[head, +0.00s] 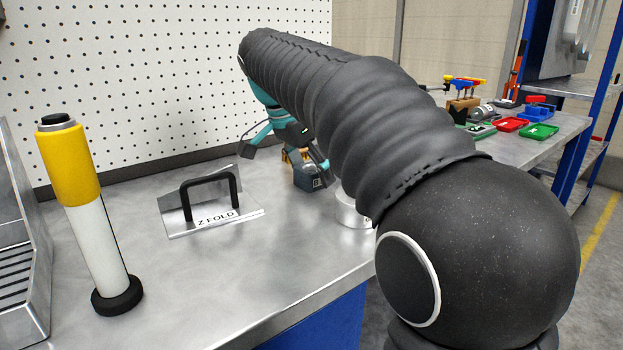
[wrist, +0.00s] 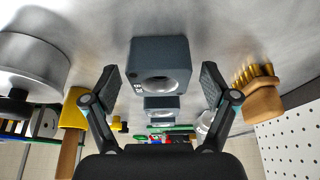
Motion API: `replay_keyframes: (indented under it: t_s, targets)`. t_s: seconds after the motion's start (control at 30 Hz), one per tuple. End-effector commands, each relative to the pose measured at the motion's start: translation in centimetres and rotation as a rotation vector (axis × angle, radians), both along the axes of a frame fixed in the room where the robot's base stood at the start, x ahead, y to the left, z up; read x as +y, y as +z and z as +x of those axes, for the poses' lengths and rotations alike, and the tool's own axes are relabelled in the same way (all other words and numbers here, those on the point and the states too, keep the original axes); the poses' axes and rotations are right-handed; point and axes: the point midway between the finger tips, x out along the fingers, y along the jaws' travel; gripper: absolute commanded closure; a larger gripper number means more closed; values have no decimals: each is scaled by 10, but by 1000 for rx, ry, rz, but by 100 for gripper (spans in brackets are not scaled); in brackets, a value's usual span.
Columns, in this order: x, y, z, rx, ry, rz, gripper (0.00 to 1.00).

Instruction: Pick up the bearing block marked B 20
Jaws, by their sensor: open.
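A dark blue-grey bearing block (wrist: 158,58) with a round bore is at the centre of the wrist view. It has a small light mark on one face, too small to read surely. It lies between the fingers of my gripper (wrist: 160,84), with a gap on both sides. My gripper is open and empty. A second, similar block (wrist: 162,103) shows behind the first in that view. In the head view my teal gripper (head: 285,158) is low over the bench near a dark block (head: 308,178) with a pale label; my arm hides part of this area.
A plate with a black handle marked Z FOLD (head: 212,219) stands left of the gripper. A yellow and white cylinder (head: 88,215) is farther left. In the wrist view a brush (wrist: 262,95) is close to the right finger and a round metal piece (wrist: 32,65) lies left.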

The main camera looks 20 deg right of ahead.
Motion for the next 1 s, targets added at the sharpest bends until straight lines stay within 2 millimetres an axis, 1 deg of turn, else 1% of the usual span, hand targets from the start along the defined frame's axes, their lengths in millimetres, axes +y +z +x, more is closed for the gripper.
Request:
replay_keyframes:
  t_s: [0.23,0.27,0.3,0.37,0.4,0.47,0.5,0.6,0.87,1.0]
  targets:
    - [-1,-2,0,0,0,0,15]
    - [-1,-2,0,0,0,0,17]
    - [-1,-2,0,0,0,0,27]
    - [-1,-2,0,0,0,0,42]
    - [-1,-2,0,0,0,0,52]
    - [-1,-2,0,0,0,0,67]
    - [-1,-2,0,0,0,0,77]
    - [-1,-2,0,0,0,0,100]
    - [-1,1,0,-2,0,0,100]
    - [-1,14,1,-2,0,0,100]
